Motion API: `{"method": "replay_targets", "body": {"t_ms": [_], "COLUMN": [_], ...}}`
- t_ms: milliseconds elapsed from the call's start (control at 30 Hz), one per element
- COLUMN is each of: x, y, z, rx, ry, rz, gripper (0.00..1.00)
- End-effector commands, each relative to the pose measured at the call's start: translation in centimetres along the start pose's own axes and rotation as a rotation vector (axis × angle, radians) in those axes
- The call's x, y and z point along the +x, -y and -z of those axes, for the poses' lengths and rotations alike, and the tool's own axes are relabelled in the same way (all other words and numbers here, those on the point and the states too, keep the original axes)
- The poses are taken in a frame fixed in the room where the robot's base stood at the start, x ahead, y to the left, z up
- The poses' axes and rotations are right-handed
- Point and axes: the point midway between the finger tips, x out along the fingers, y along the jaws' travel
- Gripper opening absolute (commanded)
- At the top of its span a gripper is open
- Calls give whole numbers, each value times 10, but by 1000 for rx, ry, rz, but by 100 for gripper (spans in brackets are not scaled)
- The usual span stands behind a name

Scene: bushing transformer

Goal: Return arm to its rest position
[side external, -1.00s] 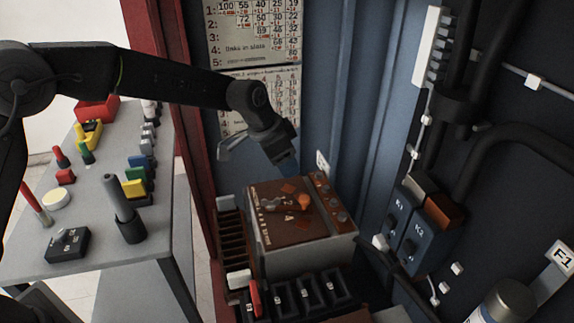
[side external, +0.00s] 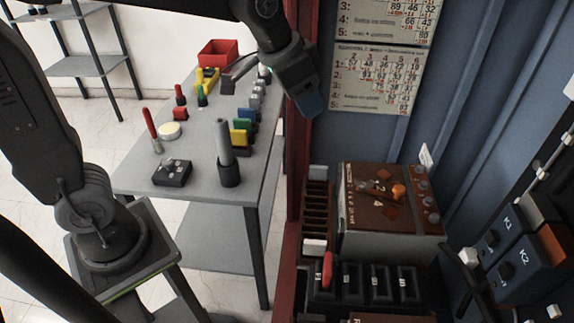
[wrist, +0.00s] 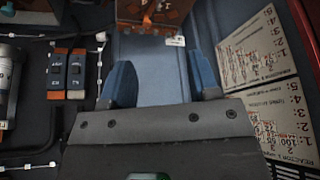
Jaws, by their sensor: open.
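My gripper (side external: 308,100) hangs in the air in the side view, in front of the cabinet's red left edge, above and to the left of the brown-topped box. In the wrist view its two blue fingers (wrist: 162,85) are wide apart with nothing between them. The brown-topped box (side external: 390,245) has an orange knob and a row of round terminals, and stands apart from the gripper. Its lower part also shows at the top of the wrist view (wrist: 130,12).
A grey table (side external: 205,135) with tools and coloured blocks stands at the left. The cabinet holds printed charts (side external: 380,75), the K1 and K2 units (side external: 510,250) and a row of black sockets (side external: 365,283). A red lever (side external: 327,270) stands by the sockets.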

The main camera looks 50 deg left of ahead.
Motion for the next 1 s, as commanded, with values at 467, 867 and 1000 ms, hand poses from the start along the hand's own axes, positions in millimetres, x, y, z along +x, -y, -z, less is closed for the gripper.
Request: {"method": "replay_targets", "body": {"t_ms": [467, 867, 1000], "x": [-58, -57, -57], "y": [1, 0, 0], "z": [-155, -171, -171], "rx": [-268, -298, -297], "ry": [-53, -57, -57], "rz": [129, 141, 141], "gripper": [55, 55, 55]}}
